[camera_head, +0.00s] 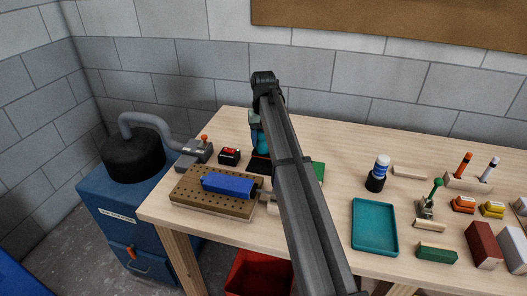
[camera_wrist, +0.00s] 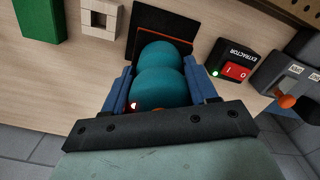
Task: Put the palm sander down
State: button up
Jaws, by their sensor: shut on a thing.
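The palm sander (camera_wrist: 162,82) is teal and rounded. In the wrist view it sits between the two blue fingers of my gripper (camera_wrist: 160,88), which is shut on it. A black pad with a thin orange edge (camera_wrist: 150,18) lies directly beyond the sander; I cannot tell whether the sander touches it. In the head view the sander (camera_head: 262,141) shows as a small teal patch over the dark pad (camera_head: 260,163), left of my arm. My arm hides much of both, and the sander's underside is hidden.
The black extractor switch (camera_head: 229,156) has a lit green light in the wrist view. Left of it is a grey gate with an orange lever (camera_head: 195,152). A teal tray (camera_head: 374,250) lies right of my arm.

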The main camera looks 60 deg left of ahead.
aim_at(264, 150)
jog(key=shift+f, duration=2.4)
jog(key=shift+f, duration=0.15)
jog(key=o, duration=1.1)
notch_tip(264, 150, up, 12)
jog(key=shift+r, duration=0.15)
